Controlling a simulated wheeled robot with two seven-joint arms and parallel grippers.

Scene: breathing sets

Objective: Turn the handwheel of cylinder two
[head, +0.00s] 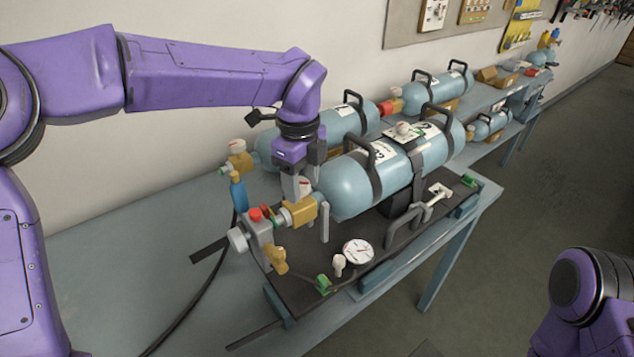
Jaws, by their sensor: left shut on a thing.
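Cylinder two (345,187), pale blue with dark handles and a label marked 2, lies on a dark board on the bench. Its brass valve (299,213) is at the near left end. The small white handwheel (305,185) sits on top of this valve, partly hidden by the fingers. My left gripper (303,182) points down over the valve and is shut on the handwheel. Only a purple part of my right arm shows at the lower right; its gripper is out of view.
A block with a red button (256,214) and brass fittings joins the valve. A round gauge (357,252) lies on the board (305,262). The blue bench (130,270) is clear at the left.

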